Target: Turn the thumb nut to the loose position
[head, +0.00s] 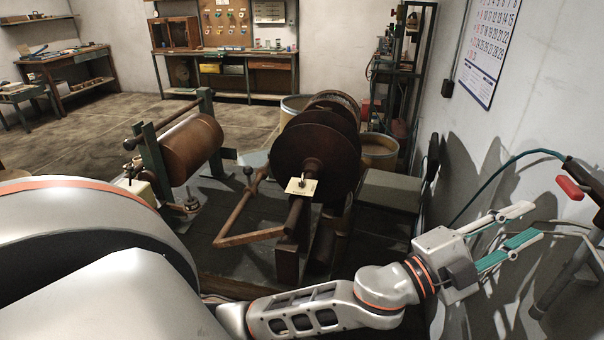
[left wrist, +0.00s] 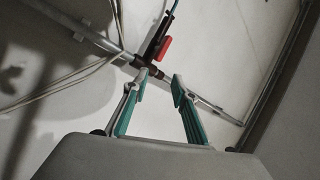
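A winding machine stands in the middle of the head view, with a large dark brown disc (head: 312,150) and a wooden roller (head: 190,148). A small pale plate (head: 297,191) sits at the front of the disc's shaft with a small piece on it. I cannot tell whether that piece is the thumb nut. My left gripper (head: 531,224) is at the right by the wall, well away from the plate. Its teal-lined fingers are apart and empty, also in the left wrist view (left wrist: 167,76). My right gripper is not in view.
A pipe with a red-handled valve (head: 570,187) and a hose is on the right wall, beyond my left fingers; its red handle (left wrist: 166,47) shows in the left wrist view. A wooden crank arm (head: 243,210) juts from the machine. Open floor (head: 110,125) lies behind.

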